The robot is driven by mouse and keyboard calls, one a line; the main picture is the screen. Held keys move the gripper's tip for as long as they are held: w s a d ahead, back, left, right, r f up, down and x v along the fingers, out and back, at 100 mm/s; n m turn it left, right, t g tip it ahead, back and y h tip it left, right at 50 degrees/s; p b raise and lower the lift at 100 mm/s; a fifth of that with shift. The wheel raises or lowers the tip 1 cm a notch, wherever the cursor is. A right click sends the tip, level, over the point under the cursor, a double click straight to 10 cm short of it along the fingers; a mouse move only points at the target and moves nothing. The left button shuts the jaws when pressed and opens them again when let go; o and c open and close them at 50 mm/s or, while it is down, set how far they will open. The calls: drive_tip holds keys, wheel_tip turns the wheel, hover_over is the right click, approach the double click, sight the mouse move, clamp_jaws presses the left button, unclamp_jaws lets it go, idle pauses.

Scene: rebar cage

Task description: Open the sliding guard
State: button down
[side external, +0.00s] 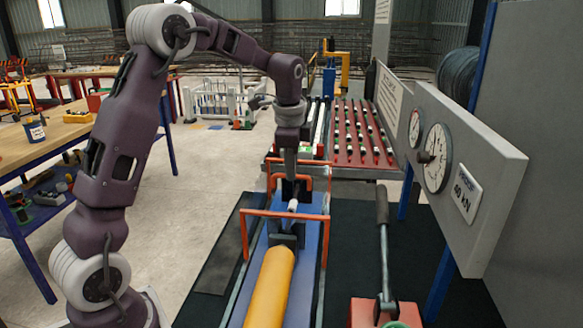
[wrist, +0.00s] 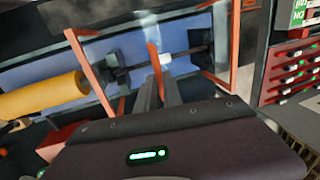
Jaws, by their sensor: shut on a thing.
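The sliding guard is an orange-red tubular frame (side external: 284,213) over the blue bed of a test rig. In the wrist view its near-left upright (wrist: 88,68) and far upright (wrist: 235,45) stand on either side of my fingers. My gripper (side external: 291,190) points down inside the guard's outline. In the wrist view the two dark fingers (wrist: 160,90) are shut on an orange bar (wrist: 153,55), which looks like part of the guard; the exact contact is partly hidden. A white piece (wrist: 165,60) on a dark rod lies just behind the fingers.
A yellow cylinder (side external: 270,287) lies at the near end of the blue bed. A lever (side external: 383,240) and a gauge panel (side external: 470,165) stand to the right. A red rack (side external: 362,130) is behind. A workbench (side external: 45,140) is at left, with open floor between.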

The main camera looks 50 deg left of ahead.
idle(0.3)
drive_tip(key=s+d, duration=2)
drive_tip(key=shift+s+d, duration=0.25)
drive_tip(key=shift+d, duration=0.1)
drive_tip(key=c, duration=1.5)
unclamp_jaws()
drive_tip(key=r, duration=0.4)
drive_tip(key=s+d+r, duration=0.1)
drive_tip(key=r, duration=0.2)
